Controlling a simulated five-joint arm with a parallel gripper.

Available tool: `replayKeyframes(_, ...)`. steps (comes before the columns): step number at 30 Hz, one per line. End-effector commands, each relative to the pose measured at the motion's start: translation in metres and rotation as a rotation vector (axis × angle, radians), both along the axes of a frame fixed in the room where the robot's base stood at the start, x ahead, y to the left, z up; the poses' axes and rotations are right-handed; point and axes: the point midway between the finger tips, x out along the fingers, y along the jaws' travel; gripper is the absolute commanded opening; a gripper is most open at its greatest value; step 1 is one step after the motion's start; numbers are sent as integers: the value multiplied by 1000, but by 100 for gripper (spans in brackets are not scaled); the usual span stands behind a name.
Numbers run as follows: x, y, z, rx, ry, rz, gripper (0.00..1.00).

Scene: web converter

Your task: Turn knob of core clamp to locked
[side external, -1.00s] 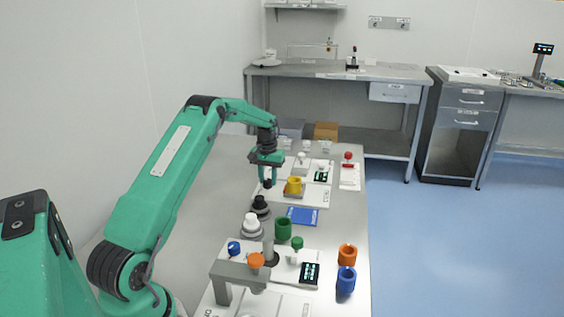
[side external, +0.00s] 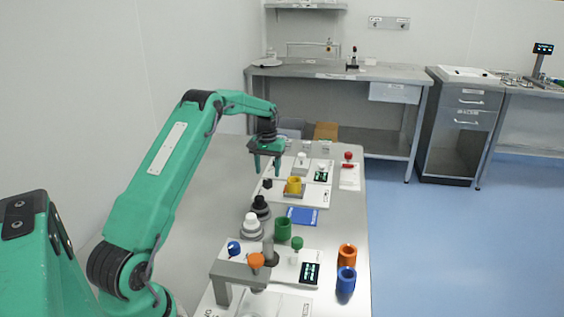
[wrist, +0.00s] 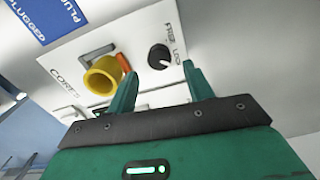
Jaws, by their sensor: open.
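The core clamp panel (side external: 318,195) is a white plate with a yellow ring (side external: 293,186) on it. Its black knob (side external: 267,184) sits left of the ring. In the wrist view the knob (wrist: 158,57) is round with a pale mark, beside small lettering; which setting the mark faces is too small to tell. The yellow ring (wrist: 103,76) has an orange part at its side. My gripper (side external: 267,172) is open and empty, above the knob and apart from it. In the wrist view the knob shows between and beyond my fingertips (wrist: 160,76).
A blue sign (side external: 302,216) lies in front of the panel. Black (side external: 261,204) and white (side external: 251,222) knobbed pieces and a green ring (side external: 283,229) stand nearer. A red-topped piece (side external: 348,158) stands right of the panel. The bench left of the panel is bare.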

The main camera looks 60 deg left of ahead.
Motion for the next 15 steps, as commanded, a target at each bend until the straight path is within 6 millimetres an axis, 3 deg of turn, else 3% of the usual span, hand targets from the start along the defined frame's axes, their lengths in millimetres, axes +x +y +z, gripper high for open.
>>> replayKeyframes(7, 0, 0, 31, 1, -2, 0, 52)
replayKeyframes(15, 0, 0, 42, 1, -1, 0, 52)
